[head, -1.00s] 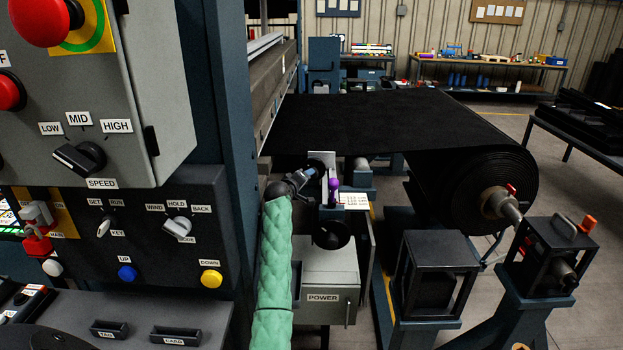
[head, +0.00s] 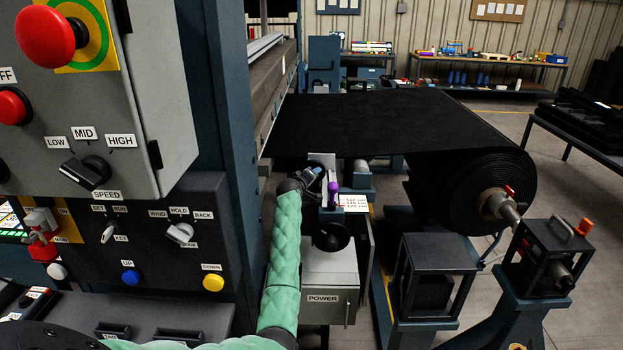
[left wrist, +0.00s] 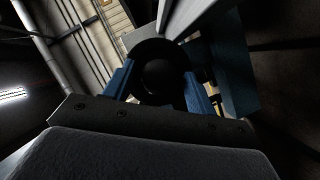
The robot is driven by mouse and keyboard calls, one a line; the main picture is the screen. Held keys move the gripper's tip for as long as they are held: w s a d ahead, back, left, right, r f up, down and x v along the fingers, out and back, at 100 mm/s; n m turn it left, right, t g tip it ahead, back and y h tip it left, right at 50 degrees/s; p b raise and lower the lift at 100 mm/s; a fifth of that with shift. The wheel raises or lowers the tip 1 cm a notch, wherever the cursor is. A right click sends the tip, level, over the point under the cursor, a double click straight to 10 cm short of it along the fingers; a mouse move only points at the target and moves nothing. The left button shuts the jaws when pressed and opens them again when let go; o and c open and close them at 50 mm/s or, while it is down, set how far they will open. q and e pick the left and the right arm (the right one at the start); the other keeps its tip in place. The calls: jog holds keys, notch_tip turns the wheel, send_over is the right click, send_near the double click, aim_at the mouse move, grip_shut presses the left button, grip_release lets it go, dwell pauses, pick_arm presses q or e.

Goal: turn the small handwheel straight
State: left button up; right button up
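My left gripper (head: 316,174) is at the small bracket beside the belt, at the end of my green-sleeved arm. In the left wrist view its two blue fingers (left wrist: 160,85) stand apart. A black round wheel with a domed hub (left wrist: 159,78) shows between and beyond them; I take it for the small handwheel. No clear grip on it shows. In the head view my gripper mostly hides this wheel. A purple knob (head: 333,190) is just right of the gripper. A larger black wheel (head: 331,237) sits below, above the POWER box. My right gripper is out of view.
The control panel (head: 160,225) with switches and buttons fills the left side, close to my arm. The grey POWER box (head: 330,280) is below the gripper. A black belt roll (head: 480,170) and a dark frame (head: 437,280) stand to the right.

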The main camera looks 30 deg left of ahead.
pick_arm(q)
jog(key=c, duration=0.8)
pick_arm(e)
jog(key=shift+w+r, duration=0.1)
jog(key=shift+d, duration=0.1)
pick_arm(q)
jog(key=shift+w+d+r+m+g+y+p, duration=0.1)
jog(key=shift+m+g+y+p, duration=0.8)
jog(key=shift+m, duration=0.6)
jog(key=shift+d+r+m+g+y+p, duration=0.1)
jog(key=shift+m+g+y+p, duration=0.55)
jog(key=shift+m+p, duration=0.65)
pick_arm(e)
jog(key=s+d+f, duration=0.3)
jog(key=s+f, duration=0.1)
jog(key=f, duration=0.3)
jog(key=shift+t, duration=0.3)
pick_arm(q)
jog(key=shift+f+m, duration=0.1)
jog(key=shift+m, duration=0.2)
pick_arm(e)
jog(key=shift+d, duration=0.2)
